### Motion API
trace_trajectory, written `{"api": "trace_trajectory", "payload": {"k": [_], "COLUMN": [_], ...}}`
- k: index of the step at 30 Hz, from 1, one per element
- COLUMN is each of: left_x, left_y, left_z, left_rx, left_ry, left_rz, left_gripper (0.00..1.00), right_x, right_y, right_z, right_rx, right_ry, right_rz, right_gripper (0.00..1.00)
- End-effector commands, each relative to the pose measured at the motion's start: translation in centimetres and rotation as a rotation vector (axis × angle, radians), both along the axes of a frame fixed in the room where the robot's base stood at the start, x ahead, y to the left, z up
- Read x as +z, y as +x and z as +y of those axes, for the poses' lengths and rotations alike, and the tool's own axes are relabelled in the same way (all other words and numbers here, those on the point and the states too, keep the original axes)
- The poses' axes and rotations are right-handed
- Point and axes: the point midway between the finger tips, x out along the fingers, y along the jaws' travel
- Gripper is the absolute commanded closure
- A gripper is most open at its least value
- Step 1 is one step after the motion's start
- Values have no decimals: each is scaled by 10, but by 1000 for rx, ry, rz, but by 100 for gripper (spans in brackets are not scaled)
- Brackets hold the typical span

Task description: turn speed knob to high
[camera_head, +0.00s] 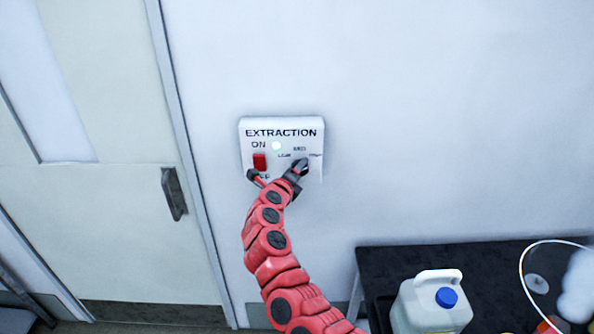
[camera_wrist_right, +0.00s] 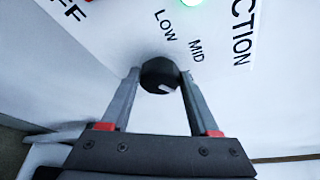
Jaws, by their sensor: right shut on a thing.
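The white EXTRACTION panel (camera_head: 250,130) is on the wall in the head view. Its red switch (camera_head: 259,161) is beside the ON label and a green light (camera_head: 276,146) is lit. My right gripper (camera_head: 298,170) is at the panel's right part and hides most of the speed knob there. In the wrist view the dark round speed knob (camera_wrist_right: 158,74) sits between the two fingers of my right gripper (camera_wrist_right: 160,76), which are shut on its sides. A white mark on the knob faces lower right, away from LOW and MID. HIGH is not visible in the wrist view. My left gripper is out of view.
A door with a dark handle (camera_head: 174,193) is to the left. A black table (camera_head: 390,262) at lower right carries a white jug (camera_head: 420,301) with a blue cap. The wall around the panel is clear.

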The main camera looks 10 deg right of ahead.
Motion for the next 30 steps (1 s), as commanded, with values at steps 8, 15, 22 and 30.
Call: {"api": "trace_trajectory", "payload": {"k": [8, 15, 22, 30], "left_x": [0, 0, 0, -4], "left_y": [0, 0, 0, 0], "left_z": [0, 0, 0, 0], "left_rx": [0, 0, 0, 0], "left_ry": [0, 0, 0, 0], "left_rz": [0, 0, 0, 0], "left_gripper": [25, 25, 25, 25], "right_x": [-3, -3, -1, -2], "right_y": [0, 0, 0, -6], "right_z": [0, 0, 0, 5], "right_rx": [-2, -1, -1, 2], "right_ry": [9, 9, 7, 9], "right_rz": [3, 3, 1, 0], "right_gripper": [94, 22, 9, 9]}}
